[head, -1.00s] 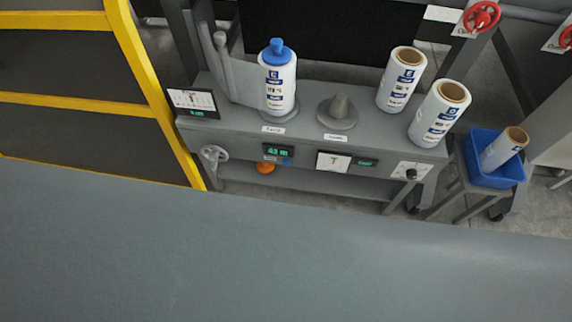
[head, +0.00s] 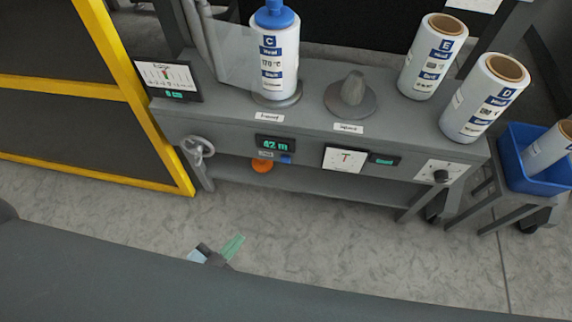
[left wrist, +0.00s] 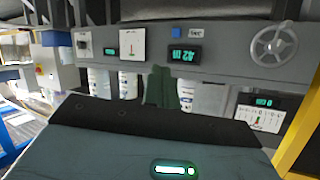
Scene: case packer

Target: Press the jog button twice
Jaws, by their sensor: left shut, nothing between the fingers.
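A small blue button (head: 286,159) sits on the front face of the grey machine, just below the green-lit display (head: 276,144) reading 42 m. A small label beside it is too small to read surely. The button also shows in the left wrist view (left wrist: 176,32), where the machine appears upside down. My left gripper (head: 232,246) is low in front of the machine, well apart from the button. Its fingers (left wrist: 168,86) are shut and empty in the left wrist view. My right gripper is not in view.
The grey machine top (head: 315,85) carries a bottle-like roll with a blue cap (head: 278,50), a grey cone and two white rolls. A handwheel (head: 197,148) and black knob (head: 441,176) stick out in front. A yellow frame (head: 130,80) stands left; a blue bin (head: 513,160) right.

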